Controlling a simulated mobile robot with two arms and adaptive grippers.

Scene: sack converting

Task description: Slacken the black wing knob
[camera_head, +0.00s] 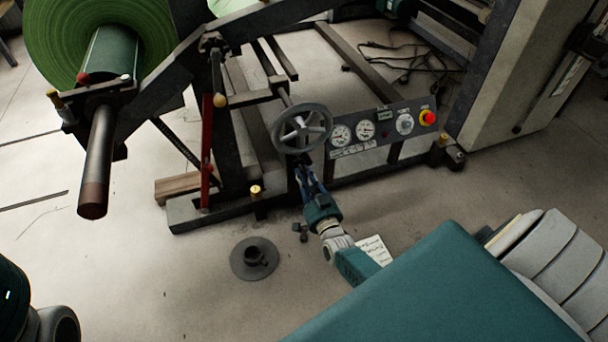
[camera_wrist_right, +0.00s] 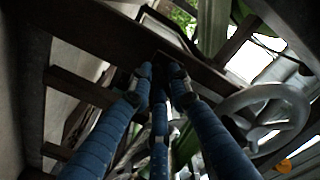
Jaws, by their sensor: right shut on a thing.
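My right gripper (camera_head: 302,168) reaches up from below, just under the grey handwheel (camera_head: 302,129) at the front of the machine. In the right wrist view, its blue fingers (camera_wrist_right: 158,78) close together at a dark frame bar (camera_wrist_right: 100,35). The fingers are shut on a small dark thing at their tips, which fits the black wing knob; the fingers and the shadow hide most of it, so its shape and turn cannot be told. The handwheel also shows to the right of the fingers in the wrist view (camera_wrist_right: 262,112). My left gripper is not in view.
A panel with gauges (camera_head: 374,129) and a red stop button (camera_head: 428,117) stands right of the handwheel. A green roll (camera_head: 60,40) on a shaft (camera_head: 97,165) juts out at left. A round dark base (camera_head: 254,259) lies on the floor. Open floor lies at lower left.

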